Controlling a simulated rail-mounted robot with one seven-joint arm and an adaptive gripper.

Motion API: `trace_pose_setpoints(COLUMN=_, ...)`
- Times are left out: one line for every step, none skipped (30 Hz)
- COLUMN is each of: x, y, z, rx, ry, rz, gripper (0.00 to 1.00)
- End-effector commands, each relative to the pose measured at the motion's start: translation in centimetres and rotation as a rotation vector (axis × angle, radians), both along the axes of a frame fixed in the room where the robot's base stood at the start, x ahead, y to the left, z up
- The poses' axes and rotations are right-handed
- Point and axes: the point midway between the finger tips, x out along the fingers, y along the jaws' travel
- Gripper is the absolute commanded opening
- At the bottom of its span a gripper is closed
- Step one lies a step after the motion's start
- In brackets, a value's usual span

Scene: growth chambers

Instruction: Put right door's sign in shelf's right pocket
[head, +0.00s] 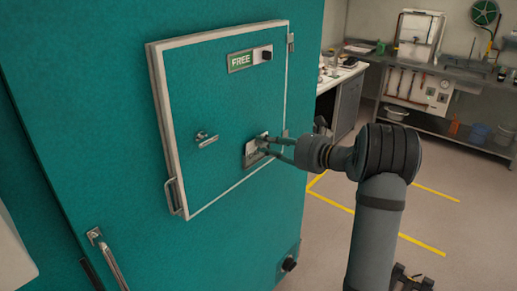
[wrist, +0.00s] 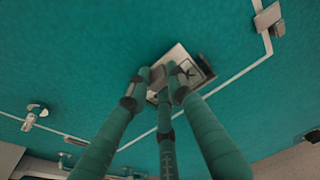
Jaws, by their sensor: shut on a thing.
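A small pale plate with dark markings, which looks like the sign (head: 252,156), is at the teal door (head: 225,105), right of the latch. My gripper (head: 267,146) comes from the right and its fingers are shut on the plate. In the wrist view the fingers (wrist: 163,87) meet at the plate's near side, and the plate (wrist: 182,58) is tilted and partly covered by them. I cannot tell whether it still touches the door. No shelf pocket can be made out.
A green FREE label with a dark knob (head: 250,59) is higher on the door. A small latch (head: 206,139) and a side handle (head: 174,197) stick out. A steel bench (head: 450,70) stands at back right. The floor (head: 325,240) right of the chamber looks clear.

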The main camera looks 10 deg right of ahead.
Motion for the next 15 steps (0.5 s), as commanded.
trace_pose_setpoints(x=-0.01, y=0.00, z=-0.03, rx=-0.001, ry=0.001, rz=0.000, gripper=0.04)
trace_pose_setpoints(x=-0.01, y=0.00, z=-0.03, rx=-0.001, ry=0.001, rz=0.000, gripper=0.02)
trace_pose_setpoints(x=-0.01, y=0.00, z=-0.03, rx=-0.001, ry=0.001, rz=0.000, gripper=0.00)
trace_pose_setpoints(x=-0.01, y=0.00, z=-0.03, rx=-0.001, ry=0.001, rz=0.000, gripper=0.00)
trace_pose_setpoints(x=-0.01, y=0.00, z=-0.03, rx=-0.001, ry=0.001, rz=0.000, gripper=0.00)
trace_pose_setpoints(x=-0.01, y=0.00, z=-0.04, rx=-0.001, ry=0.001, rz=0.000, gripper=0.00)
trace_pose_setpoints(x=-0.01, y=0.00, z=-0.04, rx=-0.001, ry=0.001, rz=0.000, gripper=0.00)
trace_pose_setpoints(x=-0.01, y=0.00, z=-0.04, rx=-0.001, ry=0.001, rz=0.000, gripper=0.00)
trace_pose_setpoints(x=-0.01, y=0.00, z=-0.04, rx=-0.001, ry=0.001, rz=0.000, gripper=0.00)
trace_pose_setpoints(x=-0.01, y=0.00, z=-0.05, rx=-0.001, ry=0.001, rz=0.000, gripper=0.00)
trace_pose_setpoints(x=-0.01, y=0.00, z=-0.05, rx=-0.001, ry=0.001, rz=0.000, gripper=0.00)
trace_pose_setpoints(x=-0.01, y=0.00, z=-0.05, rx=-0.001, ry=0.001, rz=0.000, gripper=0.00)
trace_pose_setpoints(x=-0.01, y=0.00, z=-0.03, rx=-0.001, ry=0.001, rz=0.000, gripper=0.00)
trace_pose_setpoints(x=-0.01, y=0.00, z=-0.03, rx=-0.001, ry=0.001, rz=0.000, gripper=0.00)
trace_pose_setpoints(x=-0.01, y=-0.01, z=0.00, rx=-0.001, ry=0.001, rz=0.000, gripper=0.00)
